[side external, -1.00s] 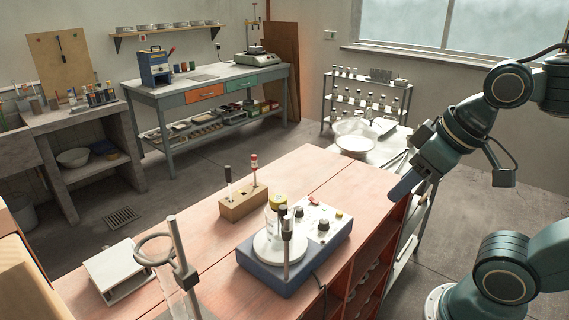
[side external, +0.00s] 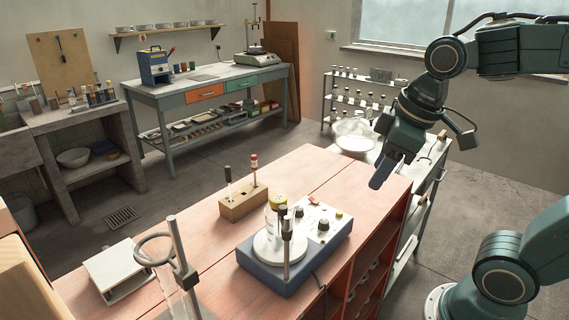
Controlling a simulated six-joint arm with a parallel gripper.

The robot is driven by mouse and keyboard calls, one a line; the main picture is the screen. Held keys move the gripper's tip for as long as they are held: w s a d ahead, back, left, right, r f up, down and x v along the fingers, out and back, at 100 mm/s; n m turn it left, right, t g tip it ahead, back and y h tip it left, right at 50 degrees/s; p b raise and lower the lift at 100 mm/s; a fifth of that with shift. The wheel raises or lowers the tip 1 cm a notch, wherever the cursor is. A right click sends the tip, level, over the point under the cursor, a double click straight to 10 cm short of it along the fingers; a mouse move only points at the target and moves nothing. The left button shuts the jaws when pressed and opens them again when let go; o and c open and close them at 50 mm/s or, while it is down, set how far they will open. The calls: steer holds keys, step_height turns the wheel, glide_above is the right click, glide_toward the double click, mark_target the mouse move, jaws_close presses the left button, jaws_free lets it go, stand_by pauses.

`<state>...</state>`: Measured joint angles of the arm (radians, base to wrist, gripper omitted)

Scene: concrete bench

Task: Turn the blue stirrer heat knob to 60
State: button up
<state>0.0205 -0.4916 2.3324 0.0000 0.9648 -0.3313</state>
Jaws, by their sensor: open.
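The blue stirrer (side external: 262,278) stands on the reddish bench top, with a white round plate and a white control panel. Two dark knobs show on the panel: one at the near right (side external: 323,225) and one farther left (side external: 299,212). I cannot read their marks or tell which sets the heat. A glass vessel with a yellow top (side external: 279,203) stands on the plate. My gripper (side external: 381,181) is open and empty, in the air to the right of and above the stirrer, near the bench's right edge. It points down and touches nothing.
An upright rod with a dark clamp (side external: 286,212) rises close by the plate. A wooden block (side external: 243,203) with two upright tools stands behind the stirrer. A ring stand (side external: 178,247) and a white flat device (side external: 118,270) are at left. The bench's right part is clear.

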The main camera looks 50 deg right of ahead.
mark_target(324, 221)
steer(key=w+d+f+n+g, duration=0.1)
steer(key=w+f+n+g, duration=0.2)
steer(key=w+n, duration=0.4)
steer(key=w+f, duration=0.1)
steer(key=w, duration=0.3)
steer(key=shift+w+d+f+n+g, duration=0.15)
steer(key=shift+w+d+n+g, duration=0.15)
steer(key=shift+w+d+g, duration=0.1)
steer(key=shift+f, duration=0.1)
steer(key=shift+f, duration=6.8)
steer(key=shift+c, duration=0.4)
jaws_close()
